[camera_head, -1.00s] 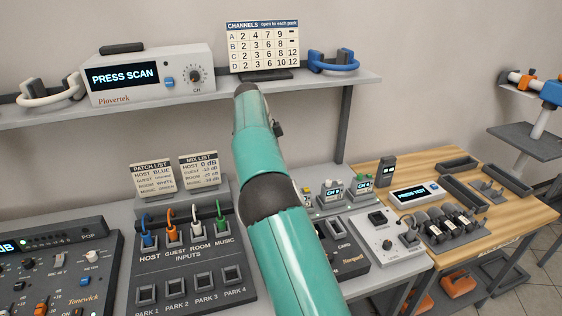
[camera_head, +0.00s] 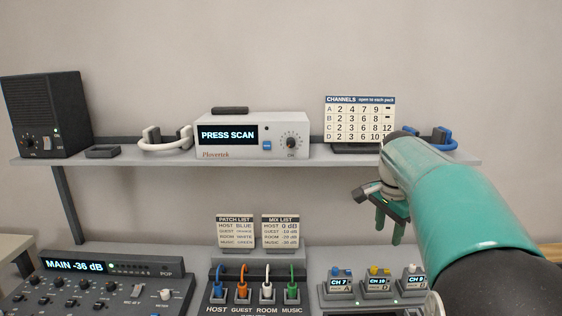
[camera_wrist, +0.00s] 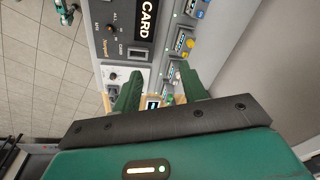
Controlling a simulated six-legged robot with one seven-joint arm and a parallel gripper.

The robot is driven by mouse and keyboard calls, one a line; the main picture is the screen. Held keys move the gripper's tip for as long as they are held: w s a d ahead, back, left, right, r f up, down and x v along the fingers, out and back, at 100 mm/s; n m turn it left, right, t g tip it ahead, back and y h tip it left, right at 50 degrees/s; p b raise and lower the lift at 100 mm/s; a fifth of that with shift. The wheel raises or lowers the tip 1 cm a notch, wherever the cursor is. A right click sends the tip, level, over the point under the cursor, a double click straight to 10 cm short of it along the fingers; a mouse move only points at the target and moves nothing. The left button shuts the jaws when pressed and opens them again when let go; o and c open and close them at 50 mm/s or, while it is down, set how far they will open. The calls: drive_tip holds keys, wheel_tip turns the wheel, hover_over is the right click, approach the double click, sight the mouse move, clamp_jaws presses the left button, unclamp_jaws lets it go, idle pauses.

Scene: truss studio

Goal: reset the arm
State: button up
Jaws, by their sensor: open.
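My teal arm comes in from the right in the head view, and its gripper (camera_head: 390,226) hangs below the wrist with green fingers pointing down. It is in front of the wall, below the shelf and above the small pack units. In the wrist view my gripper (camera_wrist: 160,84) shows two green fingers spread apart with nothing held between them. A green status light glows on its housing.
The shelf (camera_head: 330,159) holds a scanner reading PRESS SCAN (camera_head: 270,120), a channel card (camera_head: 352,118), headphones and a black speaker (camera_head: 45,115). A mixer (camera_head: 100,290), patch plugs and pack units (camera_head: 375,285) fill the bench below. Wall space around the gripper is open.

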drive_tip(key=s+a+f+n+t, duration=0.1)
drive_tip(key=s+a+f+n, duration=0.1)
drive_tip(key=s, duration=0.7)
drive_tip(key=s+a+f+n+t, duration=0.1)
drive_tip(key=s+a+f+n, duration=0.1)
drive_tip(key=s+a+n, duration=0.2)
drive_tip(key=s+a+f+n+t, duration=0.2)
drive_tip(key=s+n, duration=0.5)
drive_tip(key=s, duration=0.8)
drive_tip(key=shift+a+y, duration=0.4)
drive_tip(key=shift+a, duration=0.5)
drive_tip(key=shift+s, duration=0.1)
